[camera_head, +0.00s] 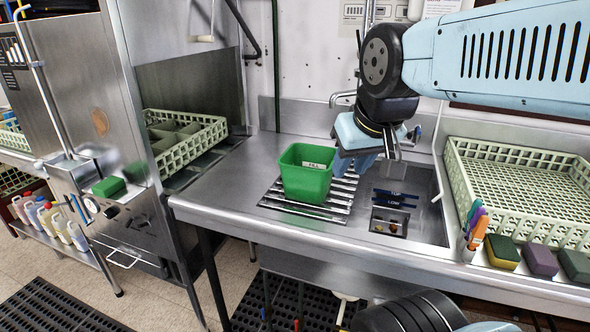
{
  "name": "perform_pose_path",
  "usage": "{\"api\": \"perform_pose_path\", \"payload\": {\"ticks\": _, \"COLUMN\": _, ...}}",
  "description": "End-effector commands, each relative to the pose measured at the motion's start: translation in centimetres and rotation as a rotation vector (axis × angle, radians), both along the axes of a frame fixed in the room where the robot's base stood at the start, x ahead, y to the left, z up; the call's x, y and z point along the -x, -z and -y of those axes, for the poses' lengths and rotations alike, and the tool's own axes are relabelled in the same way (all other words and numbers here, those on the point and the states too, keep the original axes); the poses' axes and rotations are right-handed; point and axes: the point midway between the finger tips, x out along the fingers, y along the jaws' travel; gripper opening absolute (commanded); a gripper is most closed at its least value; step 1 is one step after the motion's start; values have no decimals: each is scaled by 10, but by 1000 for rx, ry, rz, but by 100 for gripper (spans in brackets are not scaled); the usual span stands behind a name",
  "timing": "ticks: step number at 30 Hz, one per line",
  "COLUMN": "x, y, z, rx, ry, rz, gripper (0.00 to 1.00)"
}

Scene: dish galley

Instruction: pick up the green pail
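The green pail (305,177) stands upright on a slatted metal rack on the steel counter, with a white label inside its far rim. My light-blue gripper (354,167) points down just right of the pail, close to its upper right edge. Its fingers overlap in this view, so I cannot tell how far apart they are or whether they touch the pail. The pail appears to rest on the rack.
A sink basin (425,208) lies right of the pail, with a faucet behind. A pale green dish rack (520,180) stands at the right, with sponges (541,261) and markers (477,236) in front. Another rack (190,137) sits in the dishwasher at left. The counter left of the pail is clear.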

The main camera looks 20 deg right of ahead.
Motion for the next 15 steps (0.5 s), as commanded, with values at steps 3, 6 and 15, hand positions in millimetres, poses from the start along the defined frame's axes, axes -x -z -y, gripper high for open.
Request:
{"api": "perform_pose_path", "payload": {"ticks": 3, "x": 0, "y": 0, "z": 0, "rx": 0, "ry": 0, "rz": 0, "gripper": 33}}
{"api": "perform_pose_path", "payload": {"ticks": 6, "x": 0, "y": 0, "z": 0, "rx": 0, "ry": 0, "rz": 1, "gripper": 33}}
{"api": "perform_pose_path", "payload": {"ticks": 15, "x": -8, "y": -3, "z": 0, "rx": 17, "ry": -23, "rz": -13, "gripper": 33}}
